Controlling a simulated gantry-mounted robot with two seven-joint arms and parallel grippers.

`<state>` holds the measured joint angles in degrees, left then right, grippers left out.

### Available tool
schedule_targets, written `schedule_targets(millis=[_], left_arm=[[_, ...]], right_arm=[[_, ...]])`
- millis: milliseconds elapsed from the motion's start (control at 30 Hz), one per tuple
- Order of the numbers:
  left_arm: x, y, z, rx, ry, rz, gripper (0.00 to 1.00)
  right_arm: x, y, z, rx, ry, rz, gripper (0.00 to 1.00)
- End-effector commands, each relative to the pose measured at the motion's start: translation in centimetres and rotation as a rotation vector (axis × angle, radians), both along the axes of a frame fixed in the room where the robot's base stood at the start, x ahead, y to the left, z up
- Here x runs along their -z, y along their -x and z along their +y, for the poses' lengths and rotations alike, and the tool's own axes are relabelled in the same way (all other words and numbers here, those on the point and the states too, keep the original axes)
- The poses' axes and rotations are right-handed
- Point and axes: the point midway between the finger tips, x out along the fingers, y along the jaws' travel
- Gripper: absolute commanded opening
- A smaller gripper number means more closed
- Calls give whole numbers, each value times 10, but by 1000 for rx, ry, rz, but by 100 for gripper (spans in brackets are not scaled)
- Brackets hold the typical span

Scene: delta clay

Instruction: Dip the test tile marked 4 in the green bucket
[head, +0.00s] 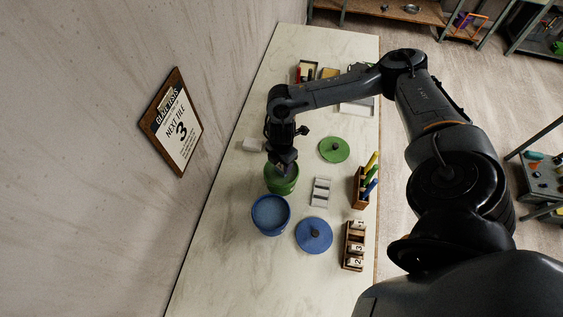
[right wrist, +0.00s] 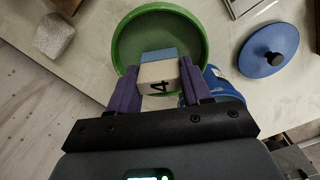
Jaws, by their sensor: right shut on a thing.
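The test tile marked 4 (right wrist: 158,76) is between the purple fingers of my right gripper (right wrist: 158,84) in the right wrist view. Its near part is off-white with a black 4, and its far end is blue. The green bucket (right wrist: 127,47) is behind and below the tile; the tile overlaps its opening. In the head view my right gripper (head: 283,164) is over the green bucket (head: 282,187), and the tile is hidden there. I cannot tell how far the tile is from the glaze. My left gripper is not in view.
A blue bucket (head: 257,214) stands open close by. A blue lid (head: 314,235) and a green lid (head: 334,150) lie on the table. A white rack (head: 320,192) and a wooden tile box (head: 346,261) are at right. A wall sign (head: 177,126) reads "NEXT TILE 3".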

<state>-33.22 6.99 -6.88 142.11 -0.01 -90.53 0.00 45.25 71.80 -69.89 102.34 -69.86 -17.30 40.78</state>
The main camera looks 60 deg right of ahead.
Motion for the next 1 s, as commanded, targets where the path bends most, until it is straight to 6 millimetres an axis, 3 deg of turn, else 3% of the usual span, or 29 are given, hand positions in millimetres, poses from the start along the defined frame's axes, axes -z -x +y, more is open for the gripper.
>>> schedule_targets(millis=[1000], left_arm=[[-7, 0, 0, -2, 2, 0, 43]], right_arm=[[-1, 0, -1, 0, 0, 0, 16]])
